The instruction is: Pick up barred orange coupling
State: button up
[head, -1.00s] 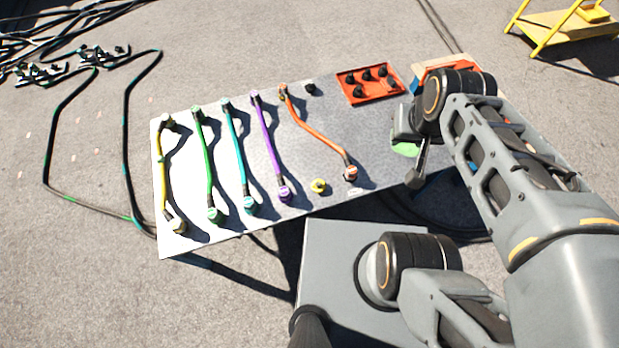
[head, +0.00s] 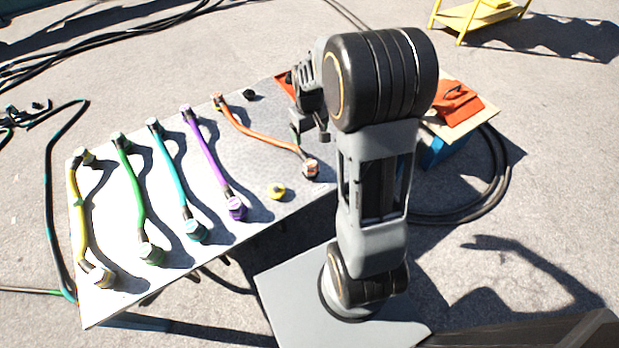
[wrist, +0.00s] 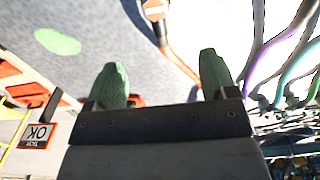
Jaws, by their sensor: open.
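The barred orange coupling (head: 310,168) is the near end of the orange cable (head: 262,137) on the grey table. In the wrist view the coupling (wrist: 154,10) shows a pale face with a bar, cut by the top edge. Its cable runs down the picture beyond my fingers. My gripper (wrist: 162,82) is open, with its two green fingers apart and nothing between them. In the head view my gripper (head: 309,128) is just above and beside the coupling, partly hidden by my arm. The gap between them is hard to judge.
A purple cable (head: 210,160), a teal cable, a green cable and a yellow cable lie to the left on the table (head: 265,235). An orange item (head: 455,105) lies on a stand at right. A green patch (wrist: 57,41) marks the tabletop.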

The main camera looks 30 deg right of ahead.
jog(key=b, duration=0.3)
send_near(310, 162)
notch_tip(310, 162, down, 5)
jog(key=shift+f, duration=0.15)
jog(key=shift+f+b, duration=1.25)
jog(key=shift+f, duration=1.8)
jog(key=shift+c, duration=0.4)
jog(key=shift+w+r, duration=0.1)
jog(key=c, duration=1)
